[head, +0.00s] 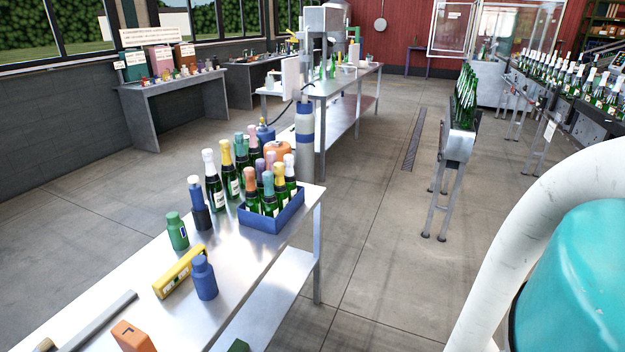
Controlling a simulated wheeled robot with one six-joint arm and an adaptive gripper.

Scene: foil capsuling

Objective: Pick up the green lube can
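Nothing touches the green can that I can see. My gripper is not in view; a white curved part and a teal part at the right edge look like my own arm.
A blue crate (273,225) of foil-topped bottles stands at the table's far end, with more bottles beside it. An orange block (132,337) and a grey bar (98,322) lie near the front. A green object's corner (238,346) shows at the bottom edge. Floor right of the table is clear.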

